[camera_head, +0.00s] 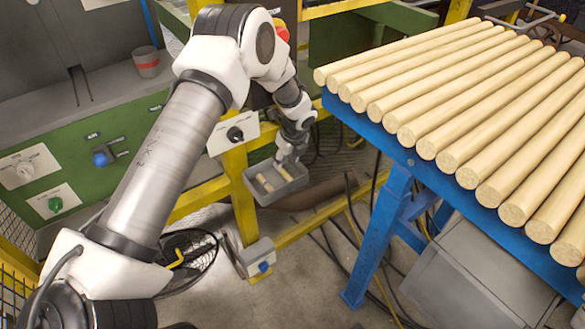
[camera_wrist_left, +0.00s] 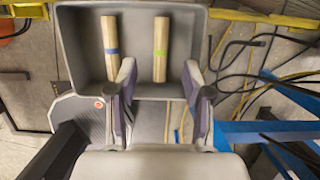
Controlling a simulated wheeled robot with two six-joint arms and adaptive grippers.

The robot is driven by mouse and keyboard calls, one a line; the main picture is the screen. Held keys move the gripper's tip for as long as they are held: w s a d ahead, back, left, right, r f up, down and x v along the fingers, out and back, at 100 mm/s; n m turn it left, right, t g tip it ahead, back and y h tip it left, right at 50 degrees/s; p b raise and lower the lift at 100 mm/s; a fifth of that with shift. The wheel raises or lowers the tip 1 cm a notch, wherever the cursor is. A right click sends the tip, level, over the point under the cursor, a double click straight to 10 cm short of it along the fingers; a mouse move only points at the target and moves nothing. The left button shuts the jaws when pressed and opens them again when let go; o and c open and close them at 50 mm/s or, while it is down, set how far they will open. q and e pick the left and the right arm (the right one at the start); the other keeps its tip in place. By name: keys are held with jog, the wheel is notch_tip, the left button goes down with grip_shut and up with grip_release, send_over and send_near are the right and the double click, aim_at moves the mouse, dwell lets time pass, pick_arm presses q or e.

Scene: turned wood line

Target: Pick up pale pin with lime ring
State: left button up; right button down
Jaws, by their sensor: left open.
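The pale pin with a lime ring (camera_wrist_left: 160,50) lies in a grey tray (camera_wrist_left: 82,45) in the left wrist view. A second pale pin with a blue ring (camera_wrist_left: 111,50) lies to its left, apart from it. My left gripper (camera_wrist_left: 160,88) is open and empty, its fingers either side of the lime-ringed pin's line, at the near end of the tray. In the head view my left gripper (camera_head: 290,158) is over the far side of the tray (camera_head: 278,196). The rings are too small to tell there. My right gripper is not in view.
A blue stand (camera_head: 372,135) with several pale wooden rods is at the right in the head view. A yellow post (camera_head: 240,190) stands beside the tray. A green panel (camera_head: 80,165) with knobs is at the left. Dark cables lie on the floor.

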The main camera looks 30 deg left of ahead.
aim_at(286, 173)
pick_arm(q)
jog(key=shift+s+a+f, duration=0.15)
jog(key=shift+s+f, duration=0.4)
jog(key=shift+f, duration=0.3)
jog(key=f, duration=0.1)
jog(key=w+f, duration=0.1)
jog(key=f, duration=0.1)
jog(key=f+p, duration=0.1)
jog(key=shift+w+a+f, duration=0.2)
jog(key=shift+w+f, duration=0.1)
jog(key=shift+w, duration=0.05)
jog(key=shift+s+r, duration=0.15)
jog(key=shift+s, duration=0.05)
jog(key=c, duration=0.9)
